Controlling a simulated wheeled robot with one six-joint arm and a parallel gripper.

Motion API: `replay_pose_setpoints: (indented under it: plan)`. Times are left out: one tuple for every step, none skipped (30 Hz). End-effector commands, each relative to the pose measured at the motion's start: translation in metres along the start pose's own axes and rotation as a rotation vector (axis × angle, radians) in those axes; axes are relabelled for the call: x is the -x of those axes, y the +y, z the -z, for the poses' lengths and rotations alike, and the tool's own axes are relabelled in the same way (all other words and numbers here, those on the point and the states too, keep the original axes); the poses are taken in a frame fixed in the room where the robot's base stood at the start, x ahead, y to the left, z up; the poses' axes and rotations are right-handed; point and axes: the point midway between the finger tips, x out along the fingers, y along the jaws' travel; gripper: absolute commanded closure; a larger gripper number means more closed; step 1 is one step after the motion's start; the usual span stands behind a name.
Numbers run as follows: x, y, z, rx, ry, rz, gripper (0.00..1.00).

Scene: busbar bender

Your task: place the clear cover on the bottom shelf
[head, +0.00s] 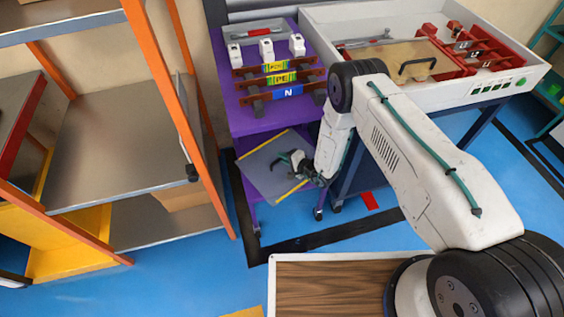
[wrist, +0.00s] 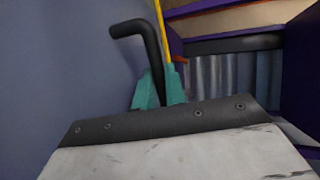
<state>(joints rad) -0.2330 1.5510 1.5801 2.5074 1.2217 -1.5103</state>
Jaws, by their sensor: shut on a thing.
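The clear cover (head: 262,167) is a grey, see-through-looking flat panel with yellow edge strips. It hangs tilted in front of the purple cart's lower part. My gripper (head: 301,168) is shut on its black handle, at the panel's right side. In the wrist view the teal fingers (wrist: 160,92) close around the bent black handle (wrist: 150,42), and the cover (wrist: 55,70) fills the left. The orange-framed rack's lowest visible shelf (head: 140,228) is at the left. The cover hides much of the cart's lower part.
The purple cart's top (head: 240,112) carries labelled bars and white blocks. A cardboard box (head: 180,195) is on the rack's low shelf. A rack post (head: 180,105) stands left of the cover. A white machine bed (head: 490,88) is behind my arm. Blue floor (head: 190,262) is open in front.

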Motion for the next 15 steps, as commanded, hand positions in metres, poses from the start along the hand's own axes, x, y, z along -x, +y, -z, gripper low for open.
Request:
replay_pose_setpoints:
  plan:
    - [-0.002, 0.005, 0.000, 0.000, -0.001, 0.001, 1.00]
    - [-0.004, 0.010, 0.000, 0.000, -0.001, 0.000, 1.00]
    - [-0.006, 0.016, 0.000, 0.000, -0.001, 0.000, 1.00]
    - [-0.008, 0.021, 0.000, 0.000, -0.001, 0.000, 1.00]
    - [-0.009, 0.025, 0.000, 0.000, -0.002, 0.000, 1.00]
    - [-0.011, 0.029, 0.000, 0.001, -0.002, 0.001, 1.00]
    - [-0.012, 0.032, 0.000, 0.000, -0.002, 0.001, 1.00]
    - [-0.013, 0.035, 0.000, 0.001, -0.002, 0.001, 1.00]
    - [-0.015, 0.036, 0.000, 0.001, -0.003, 0.002, 1.00]
    - [-0.015, 0.037, 0.000, 0.002, -0.003, 0.002, 1.00]
    - [-0.015, 0.037, 0.000, 0.002, -0.003, 0.002, 1.00]
    - [-0.015, 0.037, 0.000, 0.002, -0.003, 0.002, 1.00]
    - [-0.015, 0.037, 0.000, 0.002, -0.003, 0.002, 1.00]
    - [-0.015, 0.036, 0.000, 0.002, -0.003, 0.002, 1.00]
    - [-0.015, 0.036, 0.000, 0.002, -0.003, 0.002, 1.00]
